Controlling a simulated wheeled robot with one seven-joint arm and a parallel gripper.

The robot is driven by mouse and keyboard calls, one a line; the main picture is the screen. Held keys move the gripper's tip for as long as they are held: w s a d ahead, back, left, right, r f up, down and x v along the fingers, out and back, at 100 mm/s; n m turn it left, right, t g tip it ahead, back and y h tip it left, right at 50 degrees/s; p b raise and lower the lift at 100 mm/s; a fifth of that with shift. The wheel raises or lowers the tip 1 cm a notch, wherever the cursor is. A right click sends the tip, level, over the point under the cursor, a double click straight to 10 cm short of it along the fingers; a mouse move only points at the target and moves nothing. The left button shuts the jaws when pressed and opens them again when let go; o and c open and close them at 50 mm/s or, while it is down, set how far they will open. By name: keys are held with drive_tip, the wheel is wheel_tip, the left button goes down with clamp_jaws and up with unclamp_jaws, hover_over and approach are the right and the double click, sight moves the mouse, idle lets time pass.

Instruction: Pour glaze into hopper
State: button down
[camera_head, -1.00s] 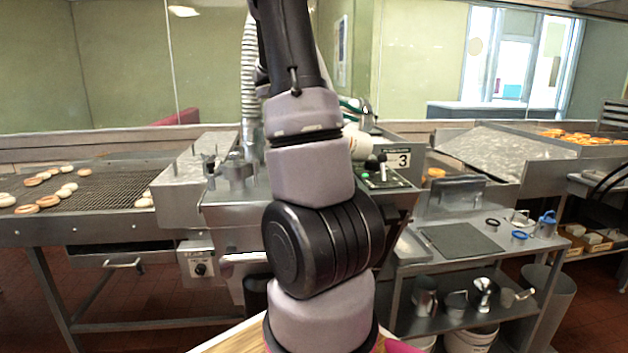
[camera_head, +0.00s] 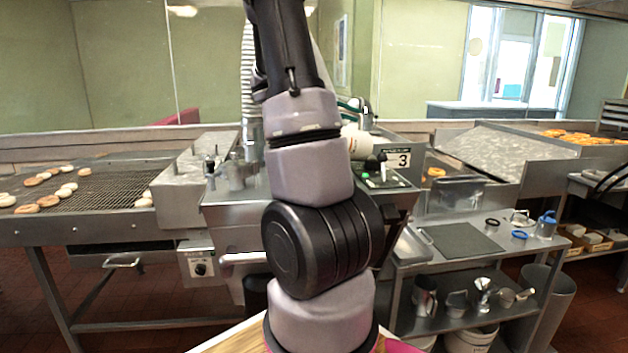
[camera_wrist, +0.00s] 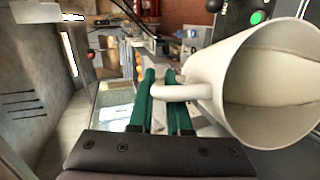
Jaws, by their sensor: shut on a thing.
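In the wrist view, a cream-white pitcher (camera_wrist: 213,52) lies tilted at the right, its wide mouth facing the camera. Pale glaze (camera_wrist: 265,85) shows inside it. My gripper (camera_wrist: 165,78) has green fingers closed on the pitcher's handle. In the head view, part of the pitcher (camera_head: 357,147) shows just right of my arm, above the steel machine. The machine's steel tank body (camera_head: 235,217), which looks like the hopper, stands in the middle, largely hidden by my arm. The hopper's opening and any stream of glaze cannot be made out.
A wire conveyor (camera_head: 110,185) with several donuts is at the left. A control box with a number 3 sign (camera_head: 403,160) sits right of my arm. A steel cart (camera_head: 475,262) at the right holds cups and jugs. A corrugated hose (camera_head: 249,95) hangs behind my arm.

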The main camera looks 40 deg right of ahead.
drive_tip(key=shift+w+a+f+m+g+h, duration=0.1)
drive_tip(key=shift+a+m+g+h, duration=0.1)
drive_tip(key=shift+a+h, duration=0.25)
drive_tip(key=shift+w+a+f+m+g+h, duration=0.1)
drive_tip(key=shift+w+a+g+h, duration=0.15)
drive_tip(key=shift+a, duration=0.4)
drive_tip(key=shift+a+m+g+h, duration=0.1)
drive_tip(key=shift+a+g+h, duration=0.05)
drive_tip(key=shift+a+h, duration=0.35)
idle(1.6)
drive_tip(key=shift+w+a+r+m+g+h, duration=0.15)
drive_tip(key=shift+a+r+g+h, duration=0.1)
drive_tip(key=shift+a, duration=0.3)
drive_tip(key=shift+w+a+r+m+g+h, duration=0.15)
drive_tip(key=shift+a+r+h, duration=0.1)
drive_tip(key=shift+a, duration=0.3)
drive_tip(key=shift+a, duration=0.15)
drive_tip(key=w+a+r+m+g+h, duration=0.1)
drive_tip(key=a+r+m+g+h, duration=0.1)
drive_tip(key=a+r, duration=0.3)
drive_tip(key=shift+w+a+m+g+h, duration=0.2)
drive_tip(key=shift+a+m+g+h, duration=0.2)
drive_tip(key=shift+a+g+h, duration=0.4)
drive_tip(key=shift+b, duration=0.4)
idle(0.4)
